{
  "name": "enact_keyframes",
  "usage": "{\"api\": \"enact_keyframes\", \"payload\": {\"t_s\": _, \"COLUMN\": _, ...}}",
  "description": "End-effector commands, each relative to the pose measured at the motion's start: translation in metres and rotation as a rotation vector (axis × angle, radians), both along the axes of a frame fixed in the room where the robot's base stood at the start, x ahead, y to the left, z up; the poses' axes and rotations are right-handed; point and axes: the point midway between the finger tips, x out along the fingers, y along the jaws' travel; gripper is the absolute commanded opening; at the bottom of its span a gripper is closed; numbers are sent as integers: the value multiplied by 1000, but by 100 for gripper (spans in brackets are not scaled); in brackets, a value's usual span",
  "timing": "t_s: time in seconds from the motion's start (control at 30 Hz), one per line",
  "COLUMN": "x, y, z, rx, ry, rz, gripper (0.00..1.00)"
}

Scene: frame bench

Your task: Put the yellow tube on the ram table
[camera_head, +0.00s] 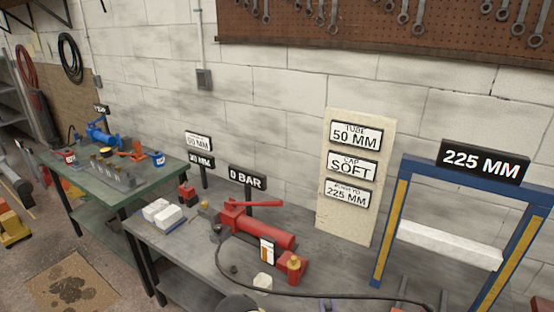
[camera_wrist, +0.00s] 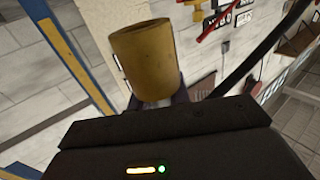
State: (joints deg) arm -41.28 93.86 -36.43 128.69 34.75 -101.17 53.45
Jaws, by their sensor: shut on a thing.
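The yellow tube (camera_wrist: 146,62) shows large in the wrist view, with its open end toward the top. My gripper (camera_wrist: 160,102) is shut on it at its lower end; the fingers are mostly hidden behind the dark gripper body. In the wrist view the tube is beside the blue and yellow press frame (camera_wrist: 66,48). The press frame (camera_head: 393,225) also stands at the right of the head view, with a white crossbar (camera_head: 450,244) across it and a 225 MM sign (camera_head: 482,161) on top. I cannot make out the ram table. The tube and gripper are not clearly visible in the head view.
A red hand pump (camera_head: 262,233) with a black hose sits on the grey bench (camera_head: 330,262). A board (camera_head: 330,218) reading TUBE 50 MM, CAP SOFT and 225 MM leans on the wall. A green bench (camera_head: 120,188) with tools stands at the left.

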Motion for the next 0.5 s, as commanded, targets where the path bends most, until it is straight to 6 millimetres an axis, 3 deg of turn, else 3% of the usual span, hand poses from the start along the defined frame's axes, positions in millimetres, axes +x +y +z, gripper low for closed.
{"api": "enact_keyframes", "payload": {"t_s": 0.33, "x": -4, "y": 0, "z": 4, "rx": 0, "ry": -6, "rz": 0, "gripper": 0}}
{"api": "enact_keyframes", "payload": {"t_s": 0.5, "x": -19, "y": 0, "z": -19, "rx": 0, "ry": 0, "rz": 2, "gripper": 0}}
